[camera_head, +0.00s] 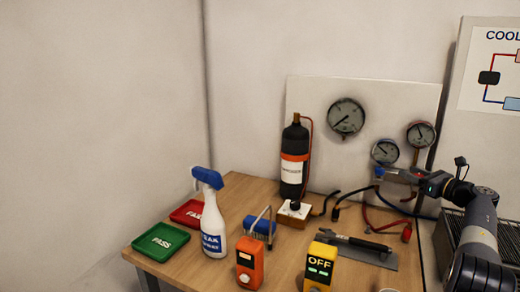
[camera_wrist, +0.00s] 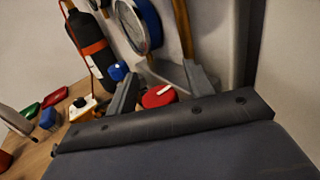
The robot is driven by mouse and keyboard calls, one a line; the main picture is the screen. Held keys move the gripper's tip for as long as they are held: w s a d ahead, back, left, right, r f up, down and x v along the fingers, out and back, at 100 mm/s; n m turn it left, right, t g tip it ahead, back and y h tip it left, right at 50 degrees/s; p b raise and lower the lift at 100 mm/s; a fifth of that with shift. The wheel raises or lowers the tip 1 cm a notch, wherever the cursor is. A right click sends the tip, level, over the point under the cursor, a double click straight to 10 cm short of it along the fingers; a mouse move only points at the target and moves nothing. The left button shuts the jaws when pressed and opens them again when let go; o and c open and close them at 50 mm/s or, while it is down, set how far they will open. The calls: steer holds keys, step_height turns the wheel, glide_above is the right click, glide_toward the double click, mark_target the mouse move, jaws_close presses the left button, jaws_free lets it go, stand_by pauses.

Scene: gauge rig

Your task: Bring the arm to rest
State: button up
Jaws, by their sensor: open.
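My arm reaches in from the right edge of the head view. My gripper (camera_head: 402,175) is at the manifold below the small gauges and points left, toward the panel. In the wrist view my gripper (camera_wrist: 160,74) is open, and a red knob (camera_wrist: 158,95) shows between its fingers. A blue knob (camera_wrist: 119,71) is just left of the fingers; it also shows in the head view (camera_head: 379,171). I cannot tell whether a finger touches either knob.
The panel holds a large gauge (camera_head: 346,117) and two smaller ones. A black cylinder (camera_head: 294,160), spray bottle (camera_head: 212,220), green tray (camera_head: 160,242), red tray (camera_head: 188,212), orange device (camera_head: 249,263) and yellow meter (camera_head: 320,265) stand on the wooden table (camera_head: 240,194). Hoses lie below the gauges.

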steer(key=shift+d+f+m+t+h+b, duration=0.15)
steer(key=shift+m+t+h+b, duration=0.45)
steer(key=shift+b, duration=1.5)
steer(key=shift+f+m+t+h+b, duration=0.15)
steer(key=shift+m+h+b, duration=0.55)
steer(key=shift+h+b, duration=1)
steer(key=m+h+b, duration=0.1)
steer(key=b, duration=0.3)
steer(key=shift+d+m+t+h, duration=0.1)
steer(key=shift+m+t+h, duration=0.15)
steer(key=shift+m+h, duration=0.05)
steer(key=shift+m+h+b, duration=0.4)
steer(key=shift+h+b, duration=0.3)
steer(key=shift+b, duration=0.2)
steer(key=shift+d+r+m+h+b, duration=0.15)
steer(key=shift+m+h+b, duration=0.4)
steer(key=shift+h, duration=0.4)
steer(key=shift+d+r+m+h+b, duration=0.15)
steer(key=shift+m+h+b, duration=0.25)
steer(key=shift+m+h, duration=0.4)
steer(key=shift+d+m+h+p, duration=0.15)
steer(key=shift+m+h+p, duration=0.3)
steer(key=shift+h, duration=0.7)
steer(key=shift+d+m+h, duration=0.1)
steer(key=shift+m+h, duration=0.2)
steer(key=shift+m, duration=0.1)
